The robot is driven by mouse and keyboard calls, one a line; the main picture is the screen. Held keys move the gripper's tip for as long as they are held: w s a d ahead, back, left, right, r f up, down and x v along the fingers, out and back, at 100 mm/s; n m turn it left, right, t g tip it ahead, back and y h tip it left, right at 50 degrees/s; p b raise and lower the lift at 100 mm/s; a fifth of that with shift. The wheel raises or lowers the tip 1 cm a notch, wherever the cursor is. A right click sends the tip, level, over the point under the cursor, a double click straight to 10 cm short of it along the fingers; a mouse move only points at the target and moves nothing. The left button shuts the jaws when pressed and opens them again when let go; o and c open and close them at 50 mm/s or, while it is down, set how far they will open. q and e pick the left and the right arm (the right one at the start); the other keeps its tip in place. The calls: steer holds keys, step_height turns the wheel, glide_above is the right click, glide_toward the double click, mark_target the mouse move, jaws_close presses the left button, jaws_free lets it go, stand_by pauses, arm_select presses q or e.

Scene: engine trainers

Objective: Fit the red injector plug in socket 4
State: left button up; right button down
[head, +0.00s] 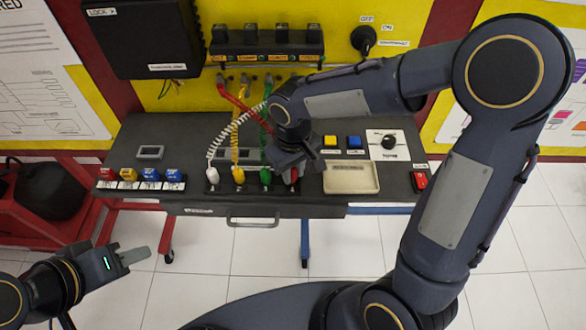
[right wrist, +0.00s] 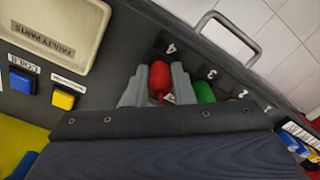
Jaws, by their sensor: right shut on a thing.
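The red injector plug (right wrist: 160,80) is between the two grey fingers of my right gripper (right wrist: 160,86), which is shut on it. It shows beside the label 4 (right wrist: 170,48) in the right wrist view. Whether its tip is in socket 4 is hidden. In the head view my right gripper (head: 291,168) is over the row's right end, with a little of the red plug showing. The green plug (head: 265,177), yellow plug (head: 239,176) and white plug (head: 212,173) stand to its left. My left gripper (head: 134,256) is apart from the bench, its finger gap unclear.
An empty beige faulty parts tray (head: 372,190) lies right of the row. Blue and yellow buttons (head: 330,141) and a black knob (head: 389,141) sit behind it. Small coloured connectors (head: 150,175) stand at the bench's left. The plug cables run up to a black rail (head: 265,50).

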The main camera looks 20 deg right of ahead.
steer(key=shift+f+b, duration=0.35)
steer(key=shift+f, duration=0.15)
steer(key=c, duration=1.5)
jaws_free()
steer(key=shift+r, duration=0.1)
steer(key=shift+r+p, duration=2.15)
steer(key=shift+r, duration=0.55)
steer(key=shift+r+p, duration=0.75)
steer(key=shift+r, duration=0.25)
steer(key=shift+f, duration=0.1)
